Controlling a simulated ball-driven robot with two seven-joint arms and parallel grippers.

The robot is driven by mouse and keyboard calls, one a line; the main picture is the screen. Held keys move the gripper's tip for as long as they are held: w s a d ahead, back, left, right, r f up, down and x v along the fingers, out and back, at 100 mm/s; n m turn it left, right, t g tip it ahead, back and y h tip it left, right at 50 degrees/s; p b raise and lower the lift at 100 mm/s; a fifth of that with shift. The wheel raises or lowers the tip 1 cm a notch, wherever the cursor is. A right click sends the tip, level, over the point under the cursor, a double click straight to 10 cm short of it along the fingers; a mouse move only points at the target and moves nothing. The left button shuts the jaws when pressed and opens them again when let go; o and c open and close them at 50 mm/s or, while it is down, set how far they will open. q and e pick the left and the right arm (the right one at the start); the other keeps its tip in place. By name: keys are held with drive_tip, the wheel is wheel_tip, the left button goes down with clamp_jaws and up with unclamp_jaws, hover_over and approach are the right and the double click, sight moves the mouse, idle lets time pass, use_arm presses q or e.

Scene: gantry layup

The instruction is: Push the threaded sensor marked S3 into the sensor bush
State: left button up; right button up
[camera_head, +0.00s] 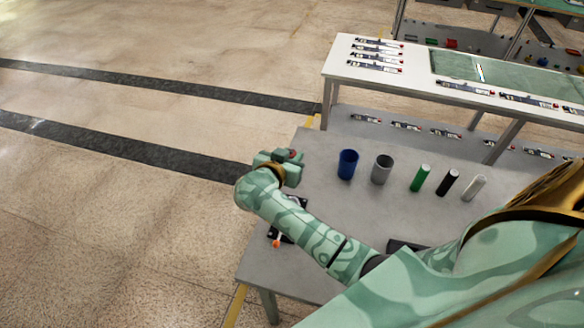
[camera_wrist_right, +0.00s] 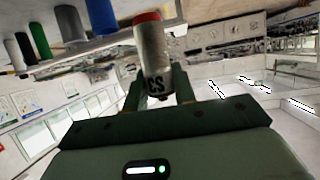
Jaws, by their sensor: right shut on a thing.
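My right gripper (camera_head: 290,165) is shut on the sensor and holds it above the left end of the grey table. In the right wrist view the sensor (camera_wrist_right: 153,58) is a pale grey cylinder with a red end and dark lettering that reads like S3 upside down. It sits between the two fingers of the gripper (camera_wrist_right: 158,88). In the head view only a small red spot of it shows. A dark fixture (camera_head: 287,238) with an orange-tipped part lies below my right forearm, partly hidden by it. I cannot make out the sensor bush. My left gripper is not in view.
On the grey table (camera_head: 330,215) stand a blue cup (camera_head: 347,164), a grey cup (camera_head: 381,169) and green (camera_head: 420,177), black (camera_head: 447,183) and white (camera_head: 473,188) cylinders. A white bench (camera_head: 400,78) with several small assemblies stands behind. Floor is open at left.

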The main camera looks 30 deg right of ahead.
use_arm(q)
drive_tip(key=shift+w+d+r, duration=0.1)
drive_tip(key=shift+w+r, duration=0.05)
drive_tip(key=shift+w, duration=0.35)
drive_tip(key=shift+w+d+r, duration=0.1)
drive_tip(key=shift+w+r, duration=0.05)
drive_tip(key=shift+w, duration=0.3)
use_arm(e)
drive_tip(key=shift+m+g+h, duration=0.3)
drive_tip(key=shift+m+g, duration=0.2)
drive_tip(key=s+f, duration=0.1)
drive_tip(key=f, duration=0.1)
drive_tip(key=s+a+f, duration=0.1)
drive_tip(key=shift+s+f, duration=0.1)
drive_tip(key=shift+f, duration=0.25)
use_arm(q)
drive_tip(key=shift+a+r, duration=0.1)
use_arm(e)
drive_tip(key=shift+a+f+b, duration=0.1)
drive_tip(key=shift+f+b, duration=1.15)
drive_tip(key=shift+f, duration=1.7)
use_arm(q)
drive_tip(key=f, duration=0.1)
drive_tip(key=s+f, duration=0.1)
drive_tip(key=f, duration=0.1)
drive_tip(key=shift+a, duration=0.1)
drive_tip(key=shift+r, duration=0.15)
